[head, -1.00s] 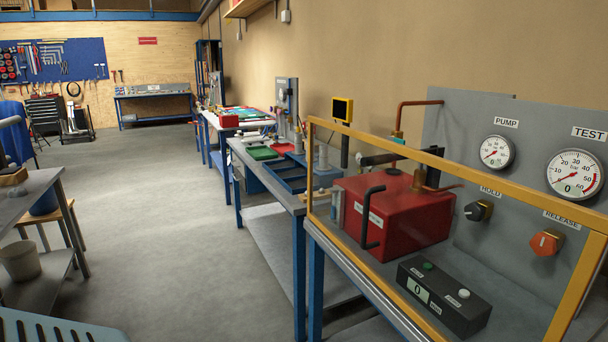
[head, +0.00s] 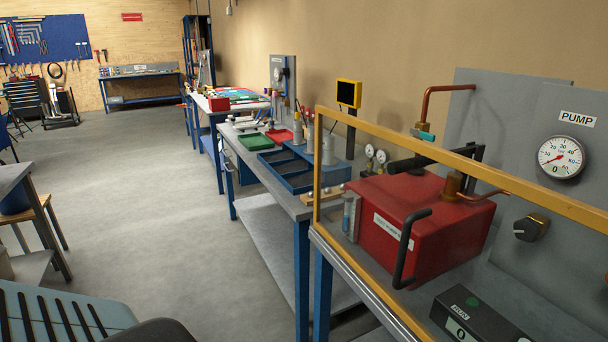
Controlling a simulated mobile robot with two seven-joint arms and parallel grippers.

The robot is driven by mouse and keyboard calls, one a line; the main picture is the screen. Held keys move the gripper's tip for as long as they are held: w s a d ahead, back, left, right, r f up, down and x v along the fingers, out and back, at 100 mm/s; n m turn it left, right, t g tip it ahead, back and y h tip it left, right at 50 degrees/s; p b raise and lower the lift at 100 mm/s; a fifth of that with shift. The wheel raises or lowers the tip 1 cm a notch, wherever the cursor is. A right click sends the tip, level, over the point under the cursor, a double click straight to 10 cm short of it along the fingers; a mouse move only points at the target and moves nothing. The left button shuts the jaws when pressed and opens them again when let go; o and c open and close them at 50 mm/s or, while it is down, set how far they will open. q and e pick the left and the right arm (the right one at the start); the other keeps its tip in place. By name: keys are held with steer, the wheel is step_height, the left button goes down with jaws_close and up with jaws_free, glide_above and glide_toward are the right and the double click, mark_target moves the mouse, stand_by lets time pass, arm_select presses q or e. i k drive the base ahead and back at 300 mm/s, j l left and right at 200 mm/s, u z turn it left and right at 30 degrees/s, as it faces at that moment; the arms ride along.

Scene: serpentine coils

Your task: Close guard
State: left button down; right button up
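The guard (head: 316,165) is a clear panel in a yellow frame along the front of the test bench on the right in the head view. Its left post stands upright and its top rail runs off the right edge. A black bar handle (head: 404,250) shows at the panel, in front of the red pump box (head: 440,215). The guard's right end is out of the picture. Neither of my grippers is in view.
Behind the guard are the pump gauge (head: 561,157), a black knob (head: 531,227) and a black counter box (head: 470,318). A workbench (head: 300,210) with blue trays (head: 290,172) adjoins on the left. Open floor (head: 150,210) lies left of the benches.

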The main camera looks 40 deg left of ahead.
mark_target(597, 219)
steer(key=i+j, duration=0.2)
steer(key=j, duration=0.2)
steer(key=i+j, duration=0.2)
steer(key=j, duration=0.2)
steer(key=i+j, duration=0.2)
steer(key=j, duration=0.2)
